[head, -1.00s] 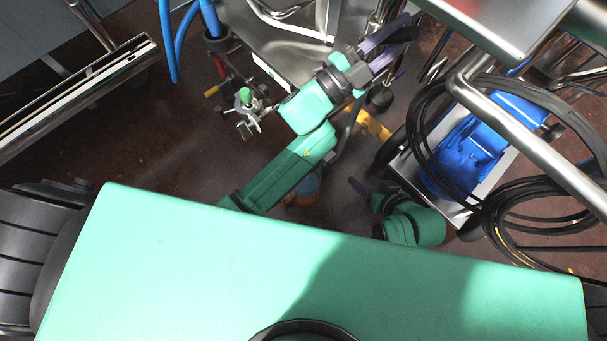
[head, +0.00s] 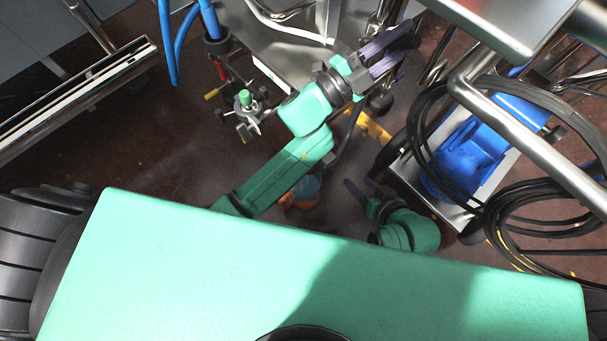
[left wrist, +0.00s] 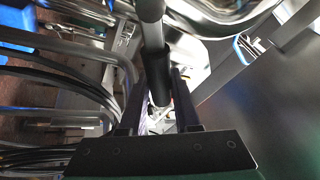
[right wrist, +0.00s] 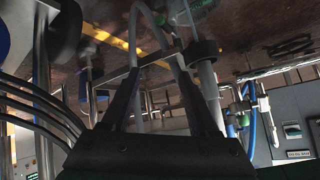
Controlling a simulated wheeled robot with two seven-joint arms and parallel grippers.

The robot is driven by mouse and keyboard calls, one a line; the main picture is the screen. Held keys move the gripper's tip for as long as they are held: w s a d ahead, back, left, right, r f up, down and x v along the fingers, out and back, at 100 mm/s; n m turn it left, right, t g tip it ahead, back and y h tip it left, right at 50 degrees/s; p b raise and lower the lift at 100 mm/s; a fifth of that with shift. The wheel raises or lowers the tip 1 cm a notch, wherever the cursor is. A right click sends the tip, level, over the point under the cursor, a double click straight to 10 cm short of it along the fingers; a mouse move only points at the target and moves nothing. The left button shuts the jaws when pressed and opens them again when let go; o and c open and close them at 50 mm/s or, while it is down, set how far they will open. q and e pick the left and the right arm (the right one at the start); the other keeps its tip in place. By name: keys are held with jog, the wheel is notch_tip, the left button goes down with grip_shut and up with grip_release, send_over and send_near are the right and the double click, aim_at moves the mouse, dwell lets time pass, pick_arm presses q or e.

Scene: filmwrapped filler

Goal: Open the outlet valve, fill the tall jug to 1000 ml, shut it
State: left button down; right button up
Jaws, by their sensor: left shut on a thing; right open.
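My left gripper (head: 391,52) is at the top right of the head view, beside the steel frame. In the left wrist view its dark fingers close around a steel bar with a black sleeve (left wrist: 156,75), which looks like a lever; I cannot tell for sure that it is the outlet valve's handle. My right gripper (head: 366,190) is low, below the left one in the head view, with its fingers apart. In the right wrist view (right wrist: 160,95), steel tubes show beyond the fingers. A translucent vessel (right wrist: 190,10) with green marking shows at that view's top; I cannot tell whether it is the tall jug.
A blue pump-like unit (head: 470,150) stands on a cart at the right, with black hose coils (head: 540,225) beside it. A small valve fitting with a green top (head: 246,100) is left of my left arm. Blue hoses (head: 172,50) hang at upper left. Dark floor (head: 110,140) is open at the left.

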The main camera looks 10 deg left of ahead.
pick_arm(q)
jog(key=shift+s+d+f+m+g+h+b, duration=0.2)
jog(key=shift+f+m+g+h+b, duration=0.25)
jog(key=shift+m, duration=0.55)
jog(key=shift+s+d+f+m+g+y+b, duration=0.1)
jog(key=shift+d+f+m+g+b, duration=0.1)
jog(key=shift+f+m+g, duration=0.65)
jog(key=shift+s+d+f+m+g+y+b, duration=0.15)
jog(key=shift+f+m+g, duration=0.2)
jog(key=shift+m, duration=1)
jog(key=shift+d+f+m+g+b, duration=0.15)
jog(key=shift+f+m+g, duration=0.4)
jog(key=shift+m, duration=0.55)
pick_arm(e)
jog(key=shift+a+f+m+t+y, duration=0.2)
jog(key=shift+a+f+t+y, duration=0.15)
jog(key=shift+a+t, duration=0.35)
jog(key=shift+a+f+m+t+y, duration=0.2)
jog(key=shift+a+f+t+y, duration=0.15)
jog(key=shift+a+t, duration=0.3)
pick_arm(q)
jog(key=shift+a+f, duration=0.1)
jog(key=shift+f, duration=0.05)
jog(key=c, duration=0.6)
grip_release()
jog(key=shift+a, duration=0.1)
